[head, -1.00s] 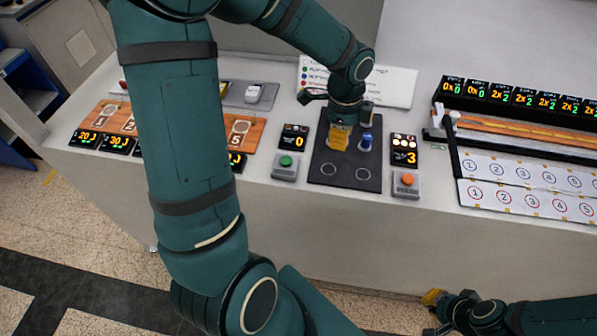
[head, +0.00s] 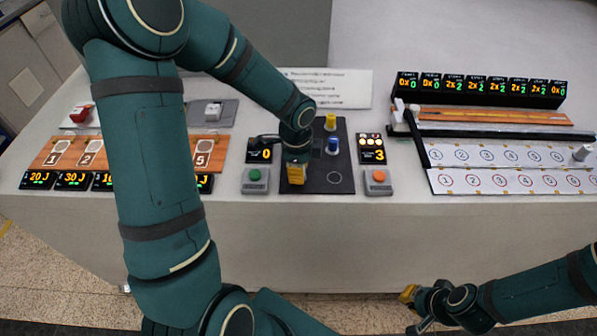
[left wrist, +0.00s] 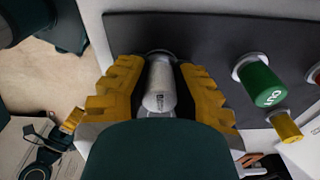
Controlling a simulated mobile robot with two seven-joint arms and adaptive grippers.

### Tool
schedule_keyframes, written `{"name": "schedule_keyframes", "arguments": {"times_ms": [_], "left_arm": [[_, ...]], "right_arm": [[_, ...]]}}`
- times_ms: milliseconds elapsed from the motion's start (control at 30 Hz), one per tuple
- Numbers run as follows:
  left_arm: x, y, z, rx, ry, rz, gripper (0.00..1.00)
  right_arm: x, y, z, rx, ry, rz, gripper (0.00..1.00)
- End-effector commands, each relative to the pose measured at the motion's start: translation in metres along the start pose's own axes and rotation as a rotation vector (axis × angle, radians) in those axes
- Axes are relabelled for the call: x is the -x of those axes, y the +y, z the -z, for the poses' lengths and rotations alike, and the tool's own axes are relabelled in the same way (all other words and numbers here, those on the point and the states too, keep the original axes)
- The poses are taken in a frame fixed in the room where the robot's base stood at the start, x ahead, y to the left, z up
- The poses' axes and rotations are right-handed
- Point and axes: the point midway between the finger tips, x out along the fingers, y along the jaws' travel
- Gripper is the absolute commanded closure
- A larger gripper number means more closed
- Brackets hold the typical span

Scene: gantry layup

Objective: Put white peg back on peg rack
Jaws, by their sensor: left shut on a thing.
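My left gripper (head: 296,174) is shut on the white peg (left wrist: 160,88), low over the front left corner of the dark peg rack (head: 330,188). In the left wrist view the white peg stands between the yellow fingers, its far end at a ring on the rack; I cannot tell if it is fully seated. A yellow peg (head: 331,121) and a blue peg (head: 332,145) stand on the rack's right side, behind an empty front ring (head: 334,178). A green peg (left wrist: 264,84) shows in the left wrist view. My right gripper (head: 411,308) is in front of the table, its opening unclear.
Small displays (head: 371,148) flank the rack. A numbered board and a rail (head: 495,117) lie at the right. My left arm covers part of the left side.

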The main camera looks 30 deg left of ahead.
Motion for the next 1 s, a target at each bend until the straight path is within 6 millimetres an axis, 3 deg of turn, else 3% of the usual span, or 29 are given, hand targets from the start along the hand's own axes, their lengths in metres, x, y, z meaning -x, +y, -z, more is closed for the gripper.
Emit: {"name": "schedule_keyframes", "arguments": {"times_ms": [400, 433, 467, 500, 833, 1000], "left_arm": [[-0.007, 0.000, -0.001, 0.000, 0.000, 0.001, 1.00], [-0.007, 0.000, -0.001, 0.000, -0.001, 0.001, 0.68], [-0.006, 0.000, -0.001, 0.000, 0.000, 0.001, 0.58], [-0.006, 0.000, -0.001, 0.000, 0.000, 0.001, 0.53], [-0.004, 0.000, 0.000, 0.000, 0.000, 0.001, 0.53], [0.015, -0.001, 0.000, 0.002, 0.000, 0.005, 0.53]], "right_arm": [[-0.004, 0.001, -0.002, 0.001, -0.003, 0.000, 1.00], [-0.003, 0.001, -0.002, 0.001, -0.003, 0.000, 1.00], [-0.003, 0.001, -0.002, 0.001, -0.003, 0.000, 1.00], [-0.003, 0.001, -0.001, 0.001, -0.003, 0.000, 1.00], [-0.001, 0.000, -0.001, 0.001, -0.002, 0.000, 1.00], [0.004, -0.002, 0.002, -0.001, 0.003, 0.000, 1.00]]}}
